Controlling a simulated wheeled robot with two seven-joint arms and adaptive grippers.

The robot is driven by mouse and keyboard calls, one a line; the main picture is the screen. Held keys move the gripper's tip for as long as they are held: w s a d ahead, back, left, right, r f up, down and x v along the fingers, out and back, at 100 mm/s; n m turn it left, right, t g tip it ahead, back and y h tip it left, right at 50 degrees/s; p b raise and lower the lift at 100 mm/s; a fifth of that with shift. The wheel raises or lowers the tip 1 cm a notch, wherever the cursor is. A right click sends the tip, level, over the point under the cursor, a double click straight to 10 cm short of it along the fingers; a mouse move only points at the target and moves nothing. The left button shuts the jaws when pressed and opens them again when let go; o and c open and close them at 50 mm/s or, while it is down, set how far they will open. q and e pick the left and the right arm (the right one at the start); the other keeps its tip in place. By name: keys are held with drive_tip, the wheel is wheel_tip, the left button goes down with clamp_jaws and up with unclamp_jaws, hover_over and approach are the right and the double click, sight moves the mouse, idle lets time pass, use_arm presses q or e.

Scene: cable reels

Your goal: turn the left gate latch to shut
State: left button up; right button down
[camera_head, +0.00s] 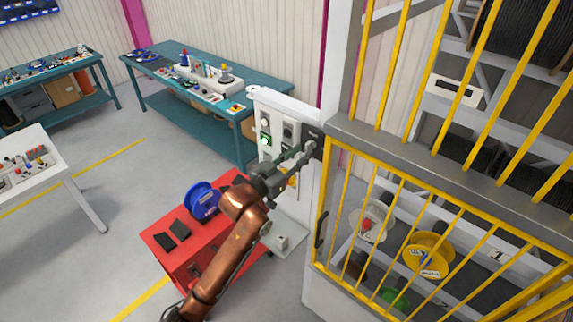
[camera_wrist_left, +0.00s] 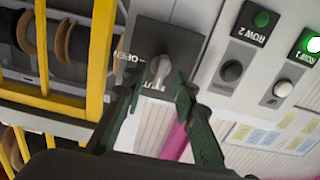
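The left gate latch is a silver knob (camera_wrist_left: 159,69) on a dark square plate (camera_wrist_left: 178,40) in the left wrist view. The word OPEN shows at the plate's left edge, and a second label below the knob is partly hidden. In the head view the latch plate (camera_head: 312,133) is on the white post beside the yellow gate (camera_head: 323,225). My left gripper (camera_head: 303,152) reaches the latch from the left. In the left wrist view its fingers (camera_wrist_left: 160,88) are apart, one on each side of the knob, and I cannot tell whether they touch it. My right gripper is out of view.
A panel with ROW buttons (camera_wrist_left: 232,71) and a lit green lamp (camera_wrist_left: 313,44) is beside the latch. A red cart (camera_head: 175,262) with a blue reel (camera_head: 203,200) stands below my left arm. Reels, including a yellow one (camera_head: 428,254), are behind the gate bars.

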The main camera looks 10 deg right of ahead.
use_arm(q)
drive_tip(key=v, duration=0.9)
drive_tip(key=shift+s+a, duration=0.1)
